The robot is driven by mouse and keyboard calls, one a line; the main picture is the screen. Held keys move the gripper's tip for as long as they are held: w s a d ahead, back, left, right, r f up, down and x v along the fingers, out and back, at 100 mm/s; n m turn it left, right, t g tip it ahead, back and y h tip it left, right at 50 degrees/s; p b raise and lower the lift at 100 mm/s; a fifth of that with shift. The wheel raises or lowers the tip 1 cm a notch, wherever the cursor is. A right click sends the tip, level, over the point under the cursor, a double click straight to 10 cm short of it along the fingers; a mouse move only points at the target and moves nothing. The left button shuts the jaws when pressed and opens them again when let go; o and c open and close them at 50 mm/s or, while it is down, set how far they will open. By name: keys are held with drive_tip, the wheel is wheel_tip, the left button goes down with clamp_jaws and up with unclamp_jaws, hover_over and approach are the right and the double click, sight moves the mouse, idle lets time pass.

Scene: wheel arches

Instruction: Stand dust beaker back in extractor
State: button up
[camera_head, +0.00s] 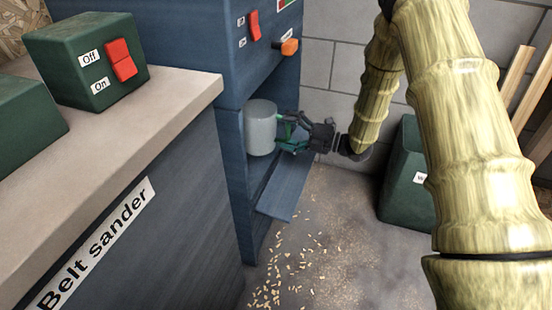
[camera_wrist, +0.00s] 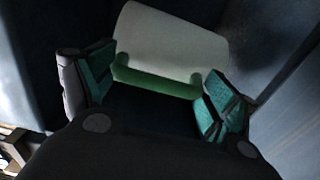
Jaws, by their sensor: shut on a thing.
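The dust beaker (camera_head: 261,128) is a pale grey-white cylinder with a green handle on its side. It is upright in the open lower compartment of the blue extractor (camera_head: 262,72). My gripper (camera_head: 286,133) reaches in from the right and is shut on the green handle. In the wrist view the beaker (camera_wrist: 172,45) is beyond the fingers, with its green handle (camera_wrist: 155,83) between the green pads of my gripper (camera_wrist: 152,90). Whether the beaker's base touches the compartment floor is hard to tell.
The extractor's flap (camera_head: 288,187) hangs open below the compartment. Wood chips (camera_head: 290,275) lie on the floor. A dark green bin (camera_head: 405,175) stands at right by the block wall. The belt sander bench (camera_head: 130,190) fills the left side. An orange lever (camera_head: 289,47) sticks out above.

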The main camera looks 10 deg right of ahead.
drive_tip(key=b, duration=0.3)
approach(273, 149)
drive_tip(key=shift+w+d+f+x, duration=0.1)
drive_tip(key=shift+w+x, duration=0.05)
drive_tip(key=shift+x, duration=0.75)
drive_tip(key=shift+w+d+f+x, duration=0.1)
drive_tip(key=shift+w+x, duration=0.05)
drive_tip(key=shift+x, duration=0.8)
drive_tip(key=shift+w+d+f+x, duration=0.1)
drive_tip(key=shift+x, duration=0.8)
drive_tip(key=shift+f, duration=0.15)
